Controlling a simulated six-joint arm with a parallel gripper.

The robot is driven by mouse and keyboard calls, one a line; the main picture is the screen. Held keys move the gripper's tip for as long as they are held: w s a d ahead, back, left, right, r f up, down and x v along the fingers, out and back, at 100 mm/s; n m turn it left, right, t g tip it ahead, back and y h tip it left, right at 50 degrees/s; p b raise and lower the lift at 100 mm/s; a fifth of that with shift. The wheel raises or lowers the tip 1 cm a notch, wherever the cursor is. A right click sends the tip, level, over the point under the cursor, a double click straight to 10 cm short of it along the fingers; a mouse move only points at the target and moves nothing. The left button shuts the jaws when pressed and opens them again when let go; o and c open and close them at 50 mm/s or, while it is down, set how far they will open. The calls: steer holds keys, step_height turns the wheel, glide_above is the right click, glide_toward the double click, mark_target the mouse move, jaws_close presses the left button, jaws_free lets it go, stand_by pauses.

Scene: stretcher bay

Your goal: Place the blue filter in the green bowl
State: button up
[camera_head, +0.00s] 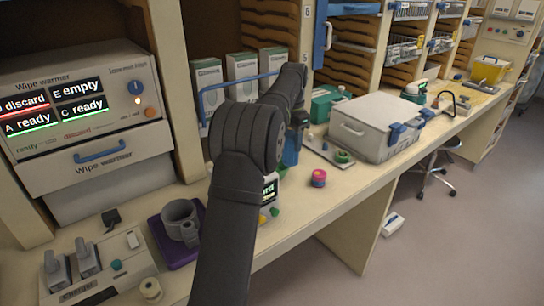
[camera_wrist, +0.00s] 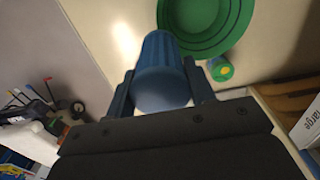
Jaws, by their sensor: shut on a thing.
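The blue filter (camera_wrist: 160,60), a ribbed cylinder, is in my gripper (camera_wrist: 160,84), which is shut on it with one finger on each side. In the head view the blue filter (camera_head: 291,149) hangs below the wrist, above the bench, partly hidden by my arm. The green bowl (camera_wrist: 208,38) shows rings and lies on the bench at the top of the wrist view. The filter's far end overlaps the bowl's near left edge in that view, and whether they touch cannot be told. In the head view my arm hides most of the bowl's area.
A small green-and-yellow round item (camera_wrist: 220,68) lies beside the bowl. A pink-and-blue pot (camera_head: 318,178) stands on the bench to the right. A grey lidded case (camera_head: 375,128) is farther right. A grey mug (camera_head: 180,220) sits on a purple mat (camera_head: 165,247) at left.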

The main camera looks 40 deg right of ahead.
steer(key=shift+w+a+f, duration=0.35)
steer(key=shift+w+f, duration=0.9)
steer(key=shift+f, duration=0.2)
steer(key=shift+w+a+f, duration=0.3)
steer(key=shift+w+f, duration=1)
steer(key=shift+f, duration=0.15)
steer(key=shift+w+a+f, duration=0.35)
steer(key=shift+w+f, duration=0.9)
steer(key=shift+f, duration=0.2)
steer(key=shift+f, duration=0.15)
steer(key=o, duration=1.1)
steer(key=shift+c, duration=0.2)
step_height(320, 180, up, 12)
steer(key=shift+r, duration=0.2)
steer(key=shift+f, duration=0.1)
step_height(320, 180, down, 9)
steer(key=shift+r, duration=0.2)
